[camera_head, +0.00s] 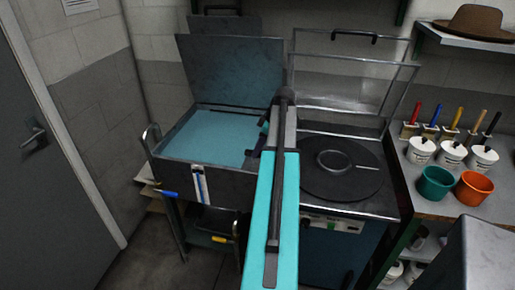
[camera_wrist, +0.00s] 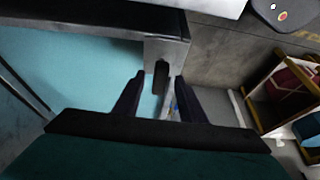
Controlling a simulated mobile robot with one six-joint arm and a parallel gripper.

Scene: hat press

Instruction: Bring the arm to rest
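My arm, turquoise and black, reaches forward over the bench in the head view. My gripper (camera_wrist: 157,92) shows two dark fingers standing apart in the wrist view, open. A short black piece (camera_wrist: 161,76) appears between the fingers without either finger touching it. In the head view the gripper (camera_head: 258,143) is mostly hidden by the arm, at the right side of an open metal box (camera_head: 230,185). The box has a light blue inside (camera_head: 212,135) and a raised lid (camera_head: 228,70). The blue surface also shows in the wrist view (camera_wrist: 80,70).
Right of my arm is a machine with a round black plate (camera_head: 340,185) and a raised frame lid (camera_head: 350,75). A side bench holds white tubs (camera_head: 450,155), a green bowl (camera_head: 435,182) and an orange bowl (camera_head: 473,188). A brown hat (camera_head: 475,22) sits on a shelf. A door (camera_head: 35,150) stands left.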

